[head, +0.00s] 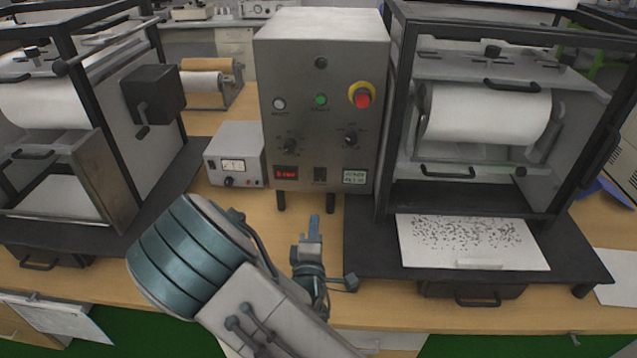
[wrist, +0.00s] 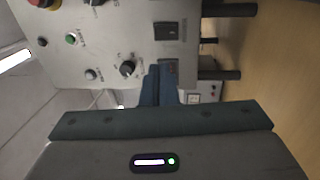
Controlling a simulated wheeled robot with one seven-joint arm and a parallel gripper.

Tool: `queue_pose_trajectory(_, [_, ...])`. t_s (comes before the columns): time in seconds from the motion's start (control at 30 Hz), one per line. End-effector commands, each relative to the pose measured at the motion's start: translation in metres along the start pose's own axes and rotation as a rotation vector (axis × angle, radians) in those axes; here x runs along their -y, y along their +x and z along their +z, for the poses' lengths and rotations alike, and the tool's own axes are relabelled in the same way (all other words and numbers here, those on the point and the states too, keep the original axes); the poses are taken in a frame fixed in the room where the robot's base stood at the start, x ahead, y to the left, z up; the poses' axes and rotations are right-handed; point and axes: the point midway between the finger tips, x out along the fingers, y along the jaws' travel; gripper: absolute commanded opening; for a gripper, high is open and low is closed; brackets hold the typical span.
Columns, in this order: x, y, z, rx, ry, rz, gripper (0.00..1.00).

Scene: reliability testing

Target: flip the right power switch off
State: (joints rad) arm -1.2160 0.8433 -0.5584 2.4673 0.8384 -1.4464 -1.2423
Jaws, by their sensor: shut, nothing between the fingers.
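A grey metal control cabinet (head: 300,75) stands on the bench. A small black rocker switch (head: 320,174) is at the bottom middle of its front, between a red display (head: 286,173) and a pale display (head: 355,176). The rocker switch also shows in the wrist view (wrist: 167,31); its position is too small to read. My gripper (head: 314,225) is shut and empty, in front of and below the switch. In the wrist view my gripper (wrist: 160,72) lies nearer the red display, partly covering it, with the switch uncovered beside it.
A small meter box (head: 235,155) stands left of the cabinet. The cabinet carries a red emergency button (head: 362,97), a green button (head: 321,100) and two knobs. Black-framed machines stand on both sides; the right one has a speckled sheet (head: 470,242) before it.

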Motion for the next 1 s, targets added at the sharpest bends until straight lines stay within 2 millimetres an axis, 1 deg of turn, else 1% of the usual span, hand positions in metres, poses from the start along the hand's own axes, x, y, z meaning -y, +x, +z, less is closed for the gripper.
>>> queue_pose_trajectory(0.17, [0.0, 0.001, 0.0, 0.001, 0.002, -0.002, 0.0])
queue_pose_trajectory(0.27, [0.0, 0.008, 0.0, 0.001, 0.004, -0.002, 0.0])
queue_pose_trajectory(0.33, [-0.001, 0.016, 0.001, 0.002, 0.004, -0.002, 0.0])
queue_pose_trajectory(0.47, [-0.002, 0.041, 0.001, 0.004, 0.005, -0.001, 0.0])
queue_pose_trajectory(0.6, [-0.002, 0.072, 0.001, 0.003, 0.004, -0.001, 0.0])
queue_pose_trajectory(0.8, [-0.002, 0.112, 0.001, 0.002, 0.003, -0.002, 0.0])
queue_pose_trajectory(0.9, [-0.001, 0.125, 0.001, 0.001, 0.003, -0.003, 0.0])
queue_pose_trajectory(1.0, [0.0, 0.134, 0.001, 0.001, 0.004, -0.003, 0.0])
